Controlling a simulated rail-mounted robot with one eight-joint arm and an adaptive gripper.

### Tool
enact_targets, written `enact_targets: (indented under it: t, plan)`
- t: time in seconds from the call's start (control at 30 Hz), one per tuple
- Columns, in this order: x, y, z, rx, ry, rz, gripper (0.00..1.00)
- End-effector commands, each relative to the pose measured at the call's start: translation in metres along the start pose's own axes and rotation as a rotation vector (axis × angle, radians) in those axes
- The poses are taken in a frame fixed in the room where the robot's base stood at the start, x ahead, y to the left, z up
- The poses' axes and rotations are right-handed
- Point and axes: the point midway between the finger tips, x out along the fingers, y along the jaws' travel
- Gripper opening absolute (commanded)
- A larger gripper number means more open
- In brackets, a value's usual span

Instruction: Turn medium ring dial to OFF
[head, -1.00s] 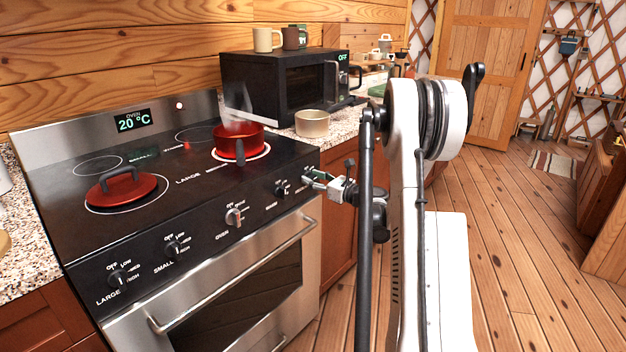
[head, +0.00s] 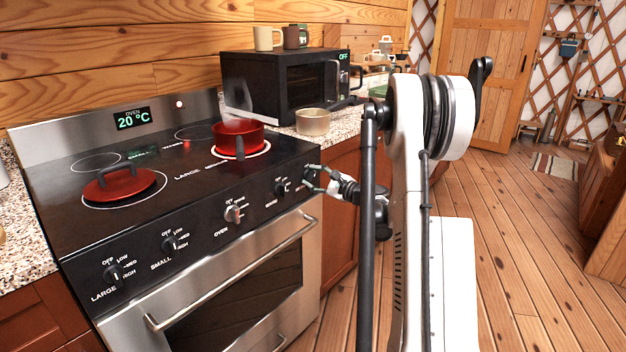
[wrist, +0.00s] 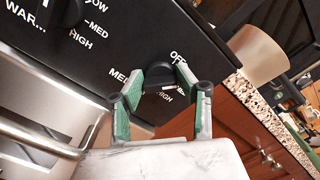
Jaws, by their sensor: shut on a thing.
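The medium ring dial (wrist: 158,74) is a black knob at the right end of the stove's black control panel. In the wrist view its labels OFF, MED and HIGH are partly visible around it, and its exact pointer direction is hard to tell. My gripper (wrist: 161,81) has its green-padded fingers on either side of this knob, shut on it. In the head view my gripper (head: 316,180) is at the panel's right end and hides most of the dial.
Other dials sit left along the panel, including the oven dial (head: 233,213). A red pot (head: 238,138) and a red lidded pan (head: 120,187) stand on the cooktop. The oven handle (head: 230,275) juts out below. A beige bowl (head: 313,122) sits on the counter near the microwave (head: 285,85).

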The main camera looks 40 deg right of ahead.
Motion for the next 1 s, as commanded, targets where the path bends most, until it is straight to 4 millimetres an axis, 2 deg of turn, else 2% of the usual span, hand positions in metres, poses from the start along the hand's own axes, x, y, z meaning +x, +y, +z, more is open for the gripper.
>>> enact_targets:
  t: [0.6, 1.0]
  plan:
    - [-0.0005, 0.0034, -0.0011, -0.534, 0.0, 0.001, 0.07]
    - [-0.0005, 0.0036, -0.0014, -0.694, 0.0, 0.001, 0.07]
